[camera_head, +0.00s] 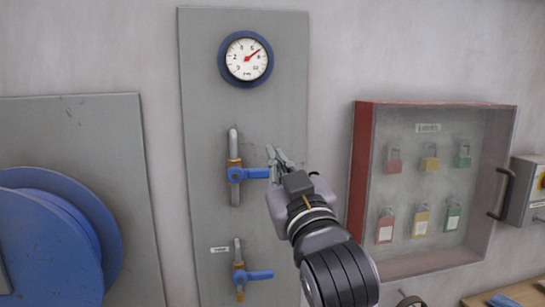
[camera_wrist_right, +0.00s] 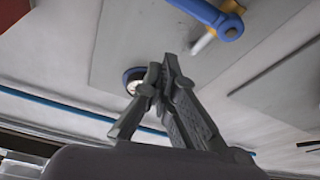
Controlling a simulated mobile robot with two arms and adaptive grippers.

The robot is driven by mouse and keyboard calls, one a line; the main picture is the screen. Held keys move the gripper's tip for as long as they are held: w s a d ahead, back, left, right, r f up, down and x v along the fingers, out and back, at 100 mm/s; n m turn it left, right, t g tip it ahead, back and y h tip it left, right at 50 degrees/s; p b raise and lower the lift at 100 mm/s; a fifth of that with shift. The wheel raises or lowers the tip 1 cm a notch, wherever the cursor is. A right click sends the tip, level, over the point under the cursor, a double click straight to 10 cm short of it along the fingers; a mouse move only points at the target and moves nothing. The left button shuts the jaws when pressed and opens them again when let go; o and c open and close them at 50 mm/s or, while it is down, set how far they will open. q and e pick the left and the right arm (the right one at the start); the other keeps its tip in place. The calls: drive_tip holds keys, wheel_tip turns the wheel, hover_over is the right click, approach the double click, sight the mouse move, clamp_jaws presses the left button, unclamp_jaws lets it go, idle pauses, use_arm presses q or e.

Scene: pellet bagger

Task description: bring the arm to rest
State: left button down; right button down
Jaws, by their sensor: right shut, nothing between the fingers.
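My right gripper (camera_head: 275,156) is raised in front of the grey wall panel (camera_head: 286,60), its fingers shut with nothing between them. Its fingertips are close to the right end of the upper blue valve handle (camera_head: 253,173); whether they touch it I cannot tell. That handle lies horizontal across its pipe. In the right wrist view the closed fingers (camera_wrist_right: 158,80) point up the picture, with a blue valve handle (camera_wrist_right: 202,12) above right of them. My left gripper is not in view.
A round gauge (camera_head: 245,59) sits at the panel's top; a lower valve (camera_head: 254,275) also has a horizontal blue handle. A red-framed padlock cabinet (camera_head: 361,165) stands right of my arm. A blue reel (camera_head: 45,240) is at the left. A wooden surface (camera_head: 510,293) lies lower right.

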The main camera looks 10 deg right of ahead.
drive_tip(key=s+d+f+g, duration=0.2)
drive_tip(key=f+g, duration=0.1)
drive_tip(key=f, duration=0.9)
drive_tip(key=s+d+f+m+g+h, duration=0.1)
drive_tip(key=s+f+g, duration=0.15)
drive_tip(key=f, duration=0.85)
drive_tip(key=s+d+f+g, duration=0.15)
drive_tip(key=f+g, duration=0.25)
drive_tip(key=f, duration=0.8)
drive_tip(key=s+d+f+m+g, duration=0.1)
drive_tip(key=s+d+f+g, duration=0.25)
drive_tip(key=s+f, duration=0.8)
drive_tip(key=s+d+f+g, duration=0.2)
drive_tip(key=s+f+g, duration=0.3)
drive_tip(key=s+f, duration=0.65)
wheel_tip(320, 180, down, 25)
drive_tip(key=s+g, duration=0.2)
drive_tip(key=s+d+f, duration=0.2)
drive_tip(key=s+f, duration=1.4)
drive_tip(key=shift+s+d+f+g+h+b, duration=0.2)
drive_tip(key=shift+s+f+g+h+b, duration=0.1)
drive_tip(key=shift+s+f+g+h, duration=0.1)
